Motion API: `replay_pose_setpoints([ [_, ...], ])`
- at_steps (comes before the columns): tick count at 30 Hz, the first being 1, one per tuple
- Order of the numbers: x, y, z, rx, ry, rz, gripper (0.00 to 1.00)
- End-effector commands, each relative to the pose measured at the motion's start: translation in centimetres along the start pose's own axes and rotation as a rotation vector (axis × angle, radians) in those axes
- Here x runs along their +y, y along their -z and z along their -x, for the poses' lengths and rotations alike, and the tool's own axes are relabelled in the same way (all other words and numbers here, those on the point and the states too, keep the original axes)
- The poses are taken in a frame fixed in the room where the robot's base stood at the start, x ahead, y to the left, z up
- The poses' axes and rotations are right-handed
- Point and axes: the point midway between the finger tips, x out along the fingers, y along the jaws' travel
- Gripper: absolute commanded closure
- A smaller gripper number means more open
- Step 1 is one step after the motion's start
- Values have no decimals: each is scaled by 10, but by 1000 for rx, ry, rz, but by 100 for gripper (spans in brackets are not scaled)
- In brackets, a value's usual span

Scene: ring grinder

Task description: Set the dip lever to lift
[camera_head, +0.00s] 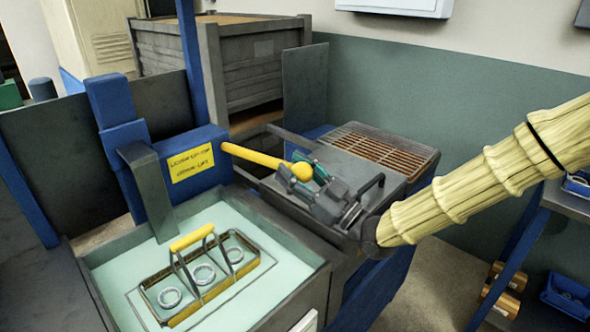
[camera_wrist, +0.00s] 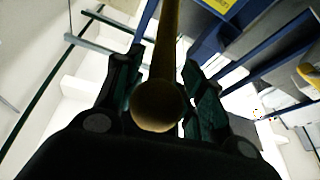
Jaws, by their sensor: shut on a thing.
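The dip lever (camera_head: 253,156) is a yellow rod with a round knob, sticking out from a blue housing (camera_head: 203,140) and sloping slightly down to the right. A yellow label (camera_head: 191,163) on the housing carries small text that seems to read lever up dip, down lift. My gripper (camera_head: 303,178) is shut on the dip lever at its knob end. In the wrist view the lever (camera_wrist: 166,45) runs between the two fingers, its knob near the palm. A wire basket (camera_head: 205,276) with a yellow handle and several rings sits in the pale liquid of the tank (camera_head: 310,285).
A grey-topped bench with a brown grate (camera_head: 385,149) stands behind and right of my gripper. A blue post (camera_head: 189,60) rises behind the housing. A large grey crate (camera_head: 235,60) stands at the back. A shelf with blue bins (camera_head: 570,297) is at the right.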

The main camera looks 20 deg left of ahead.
Motion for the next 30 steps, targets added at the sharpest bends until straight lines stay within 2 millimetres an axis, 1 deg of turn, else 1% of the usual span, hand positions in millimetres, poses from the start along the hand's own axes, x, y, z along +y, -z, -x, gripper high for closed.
replay_pose_setpoints([
  [10, 1, -2, 2, -3, -2, -1, 100],
  [11, 1, -2, 2, -3, -2, -1, 55],
  [12, 1, -2, 2, -3, -2, -1, 48],
  [13, 1, -1, 2, -3, -2, -1, 44],
  [23, 0, -1, 1, -1, 0, -1, 44],
  [26, 0, -1, 7, -2, -1, -1, 44],
  [30, 1, -1, 24, -3, -3, -1, 44],
])
